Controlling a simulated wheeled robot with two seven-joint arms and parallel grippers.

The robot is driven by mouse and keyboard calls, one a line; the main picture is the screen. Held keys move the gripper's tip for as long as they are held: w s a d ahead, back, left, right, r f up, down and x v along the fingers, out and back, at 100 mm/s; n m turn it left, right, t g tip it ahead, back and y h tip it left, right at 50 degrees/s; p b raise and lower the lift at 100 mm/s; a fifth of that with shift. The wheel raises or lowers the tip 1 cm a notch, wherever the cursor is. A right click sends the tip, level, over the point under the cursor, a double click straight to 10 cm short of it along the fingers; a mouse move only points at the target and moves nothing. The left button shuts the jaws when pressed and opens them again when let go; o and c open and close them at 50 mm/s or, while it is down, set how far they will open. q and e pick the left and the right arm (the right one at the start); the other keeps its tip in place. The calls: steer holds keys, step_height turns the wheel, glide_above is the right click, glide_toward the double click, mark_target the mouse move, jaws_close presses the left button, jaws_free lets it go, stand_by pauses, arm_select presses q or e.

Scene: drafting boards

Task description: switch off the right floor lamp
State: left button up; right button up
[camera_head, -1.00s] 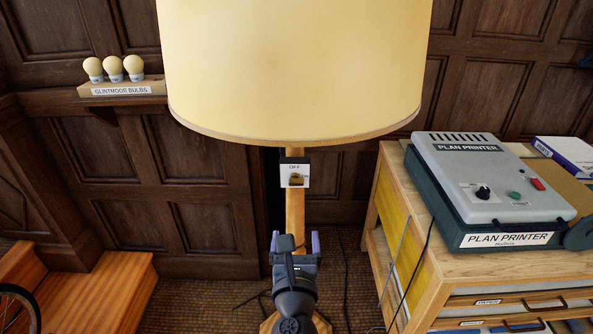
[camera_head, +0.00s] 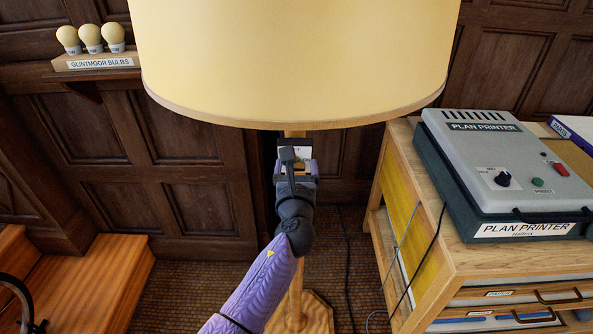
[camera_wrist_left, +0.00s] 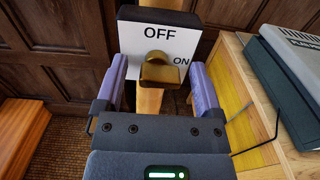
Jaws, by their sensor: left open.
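The floor lamp has a big cream shade (camera_head: 295,60) and a wooden post on a wooden foot (camera_head: 305,312). A switch box sits on the post just under the shade, mostly hidden behind my gripper in the head view. In the left wrist view its white plate (camera_wrist_left: 132,38) reads OFF at the top and ON at the right, with a brass knob (camera_wrist_left: 158,72) in front. I cannot tell exactly where the knob points. My left gripper (camera_head: 295,166) is open, facing the switch, with its purple fingers on either side of the knob. I see no contact. My right gripper is out of view.
A wooden cabinet (camera_head: 470,275) with a grey plan printer (camera_head: 500,160) stands close on the right. Dark cables run down beside it. A shelf (camera_head: 70,76) with three bulbs is on the left wall, above wooden steps (camera_head: 85,290). The floor left of the post is clear.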

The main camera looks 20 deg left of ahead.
arm_select(q)
jaws_close()
stand_by(0.4)
steer(key=n, duration=0.4)
steer(key=shift+n+b, duration=0.3)
steer(key=shift+b, duration=0.05)
steer(key=n+b, duration=0.1)
steer(key=n, duration=0.4)
steer(key=n+b, duration=0.1)
steer(key=n, duration=0.3)
steer(key=shift+a+n, duration=0.15)
steer(key=shift+n, duration=0.25)
steer(key=shift+r+n+b, duration=0.1)
steer(key=shift+n+b, duration=0.45)
steer(key=shift+n, duration=1.15)
